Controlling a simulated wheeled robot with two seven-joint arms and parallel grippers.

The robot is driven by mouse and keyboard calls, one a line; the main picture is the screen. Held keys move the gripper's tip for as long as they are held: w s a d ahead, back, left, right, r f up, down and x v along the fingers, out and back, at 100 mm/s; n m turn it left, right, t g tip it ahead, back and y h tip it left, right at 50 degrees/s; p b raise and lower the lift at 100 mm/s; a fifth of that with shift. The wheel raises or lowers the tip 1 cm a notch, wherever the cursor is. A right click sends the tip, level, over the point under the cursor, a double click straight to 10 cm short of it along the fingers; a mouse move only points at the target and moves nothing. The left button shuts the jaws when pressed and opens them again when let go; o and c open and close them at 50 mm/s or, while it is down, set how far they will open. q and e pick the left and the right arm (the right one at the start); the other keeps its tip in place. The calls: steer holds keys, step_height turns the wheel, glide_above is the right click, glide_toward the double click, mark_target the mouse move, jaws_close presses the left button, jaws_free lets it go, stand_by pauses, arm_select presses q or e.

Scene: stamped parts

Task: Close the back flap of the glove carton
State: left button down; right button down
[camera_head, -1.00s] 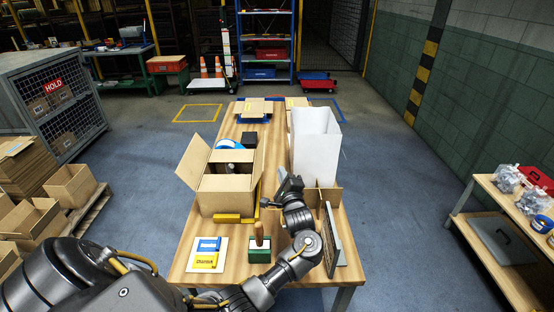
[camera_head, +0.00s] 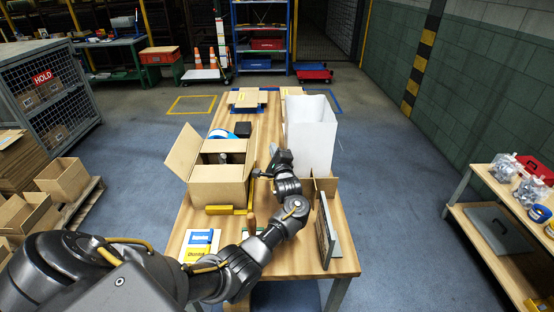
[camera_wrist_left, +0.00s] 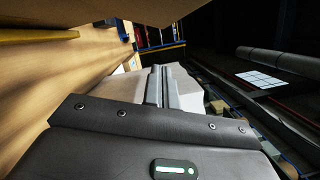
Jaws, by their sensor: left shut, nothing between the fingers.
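The brown glove carton (camera_head: 218,193) stands on the wooden table. Its left flap (camera_head: 183,152) stands open, tilted outward. A near panel lies over the front part of the opening, and dark contents show behind it. The back flap's state is hard to make out at this size. My left gripper (camera_head: 262,173) is just right of the carton, apart from it. In the left wrist view the fingers (camera_wrist_left: 162,86) are together and empty, with a brown cardboard surface at the top left. My right gripper is not in view.
A tall white bin (camera_head: 311,135) stands right of my gripper, and brown dividers with a grey panel (camera_head: 332,235) stand nearer. A yellow bar (camera_head: 220,210) lies before the carton.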

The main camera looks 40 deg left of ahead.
mark_target(252, 148)
arm_select(q)
steer(key=shift+s+a+r+p, duration=0.25)
steer(key=shift+a+r+p, duration=0.1)
steer(key=shift+a, duration=0.25)
steer(key=shift+s+a+r+p, duration=0.2)
steer(key=shift+s+a+p, duration=0.15)
steer(key=shift+a, duration=0.3)
steer(key=shift+s+a+r+p, duration=0.2)
steer(key=shift+a+r+p, duration=0.15)
steer(key=shift+a, duration=0.25)
steer(key=shift+s+a+r+n+p, duration=0.15)
steer(key=shift+n+p, duration=0.15)
steer(key=shift+p, duration=0.15)
